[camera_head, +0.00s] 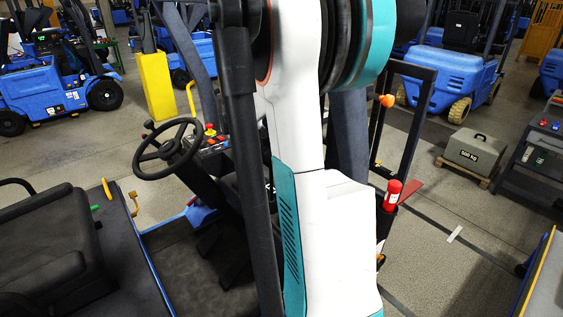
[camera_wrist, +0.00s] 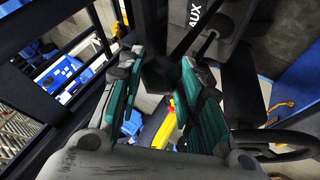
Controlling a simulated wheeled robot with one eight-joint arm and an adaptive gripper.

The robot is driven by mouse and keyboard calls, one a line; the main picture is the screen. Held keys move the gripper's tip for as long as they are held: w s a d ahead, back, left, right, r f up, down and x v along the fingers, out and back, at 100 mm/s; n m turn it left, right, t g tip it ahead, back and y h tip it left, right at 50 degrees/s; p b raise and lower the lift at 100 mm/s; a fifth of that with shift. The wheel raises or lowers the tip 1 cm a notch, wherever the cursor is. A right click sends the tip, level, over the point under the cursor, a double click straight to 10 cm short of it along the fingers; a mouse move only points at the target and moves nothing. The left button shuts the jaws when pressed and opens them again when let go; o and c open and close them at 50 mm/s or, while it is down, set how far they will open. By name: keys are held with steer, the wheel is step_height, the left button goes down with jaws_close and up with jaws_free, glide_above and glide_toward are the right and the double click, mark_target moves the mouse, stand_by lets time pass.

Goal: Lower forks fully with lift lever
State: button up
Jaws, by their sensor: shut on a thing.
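My gripper (camera_wrist: 160,85) shows in the wrist view, with its teal-padded fingers on either side of a dark knob (camera_wrist: 161,74). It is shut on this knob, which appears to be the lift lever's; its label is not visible. Just beyond is a grey panel marked "AUX" (camera_wrist: 208,18). In the head view my arm covers the middle, and my gripper is hidden behind it. The forks cannot be made out clearly in either view, so their height cannot be told.
A steering wheel (camera_head: 168,149) and a black seat (camera_head: 45,240) are at left in the head view. A red cylinder (camera_head: 392,194) stands right of my arm. A grey weight block (camera_head: 474,151) sits on a pallet at right, with open floor before it. Blue forklifts (camera_head: 55,90) stand behind.

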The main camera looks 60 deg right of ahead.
stand_by(0.5)
steer(key=shift+o, duration=0.4)
steer(key=s+d+f+b, duration=0.1)
steer(key=s+d+b, duration=0.1)
steer(key=d, duration=0.6)
steer(key=shift+s+f, duration=0.2)
steer(key=shift+s, duration=0.15)
steer(key=shift+w+a, duration=0.1)
steer(key=shift+a, duration=0.15)
steer(key=shift+c, duration=0.2)
steer(key=w+a, duration=0.1)
steer(key=a, duration=0.1)
steer(key=w+a+r, duration=0.1)
steer(key=a, duration=0.5)
steer(key=shift+w+r, duration=0.2)
steer(key=shift+w, duration=0.2)
steer(key=shift+c, duration=0.3)
steer(key=shift+d, duration=0.1)
steer(key=o, duration=0.9)
